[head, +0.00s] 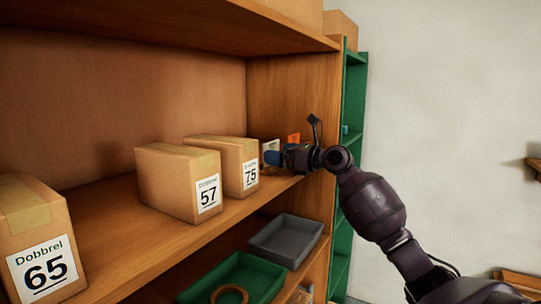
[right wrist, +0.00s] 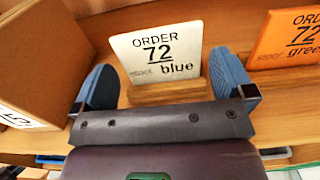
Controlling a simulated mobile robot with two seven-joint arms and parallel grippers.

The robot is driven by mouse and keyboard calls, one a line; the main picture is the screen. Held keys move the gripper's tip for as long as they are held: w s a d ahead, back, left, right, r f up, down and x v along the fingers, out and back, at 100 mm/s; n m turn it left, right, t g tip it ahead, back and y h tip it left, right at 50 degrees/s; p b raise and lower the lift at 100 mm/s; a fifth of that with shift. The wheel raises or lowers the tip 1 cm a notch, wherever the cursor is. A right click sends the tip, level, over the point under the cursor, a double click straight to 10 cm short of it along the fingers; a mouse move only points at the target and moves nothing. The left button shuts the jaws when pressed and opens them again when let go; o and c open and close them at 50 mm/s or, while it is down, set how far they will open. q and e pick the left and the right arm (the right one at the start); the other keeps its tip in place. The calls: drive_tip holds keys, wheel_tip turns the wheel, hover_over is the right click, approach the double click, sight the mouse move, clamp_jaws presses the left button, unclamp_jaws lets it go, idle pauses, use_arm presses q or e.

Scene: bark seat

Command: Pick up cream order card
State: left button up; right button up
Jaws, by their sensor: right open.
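The cream order card (right wrist: 157,50), printed "ORDER 72 stool blue", stands upright in a small wooden holder (right wrist: 168,91) in the right wrist view. In the head view only part of the card (head: 271,146) shows behind my gripper. My right gripper (right wrist: 162,77) is open, with one blue finger on each side of the card and a gap on both sides. Nothing is held. In the head view the right gripper (head: 273,157) is at the right end of the shelf. My left gripper is not in view.
An orange card (right wrist: 290,40) stands close on the right. A cardboard box (right wrist: 50,60) is close on the left; the head view shows it as box 75 (head: 228,153), beside box 57 (head: 165,183). Grey (head: 286,240) and green (head: 240,275) trays lie below the shelf.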

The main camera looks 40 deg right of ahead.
drive_tip(key=shift+x, duration=2.6)
drive_tip(key=shift+c, duration=0.5)
drive_tip(key=c, duration=0.5)
